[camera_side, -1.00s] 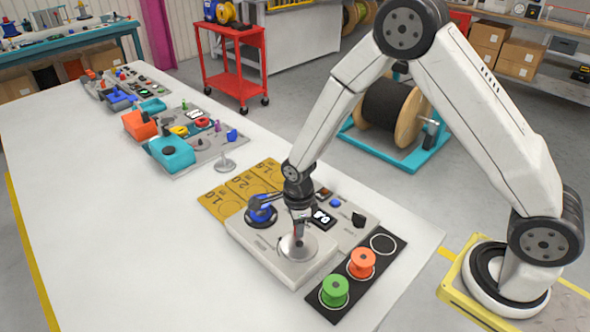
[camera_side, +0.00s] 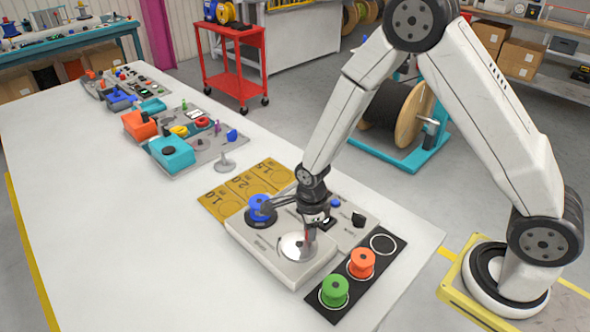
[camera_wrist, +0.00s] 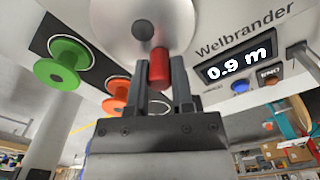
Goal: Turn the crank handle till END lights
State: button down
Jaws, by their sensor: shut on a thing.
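The winder (camera_side: 262,250) is a pale box on the white table, with a round silver crank disc (camera_side: 292,247) on its top. In the wrist view the crank disc (camera_wrist: 120,22) carries a red handle (camera_wrist: 160,68). My gripper (camera_wrist: 161,62) is shut on that handle, one finger on each side. In the side view my gripper (camera_side: 309,229) stands over the disc's right part and hides most of the handle. The display (camera_wrist: 237,66) reads 0.9 m. The END lamp (camera_wrist: 269,73) beside it looks dull brown, not lit. A blue reel (camera_side: 260,204) sits at the winder's left end.
A black mat (camera_side: 340,302) at the front right holds a green reel (camera_side: 334,290) and an orange reel (camera_side: 362,263); its third ring is empty. Yellow length plates (camera_side: 228,203) lie behind the winder. A blue button (camera_wrist: 240,86) is below the display. The table's left side is clear.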

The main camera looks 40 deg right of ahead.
aim_at(309, 251)
jog(key=shift+s+a, duration=0.25)
jog(key=shift+s, duration=0.25)
jog(key=shift+s+a, duration=0.55)
jog(key=shift+a, duration=0.1)
jog(key=shift+s+a, duration=0.15)
jog(key=shift+a, duration=0.5)
jog(key=c, duration=0.5)
grip_release()
jog(key=shift+c, duration=0.2)
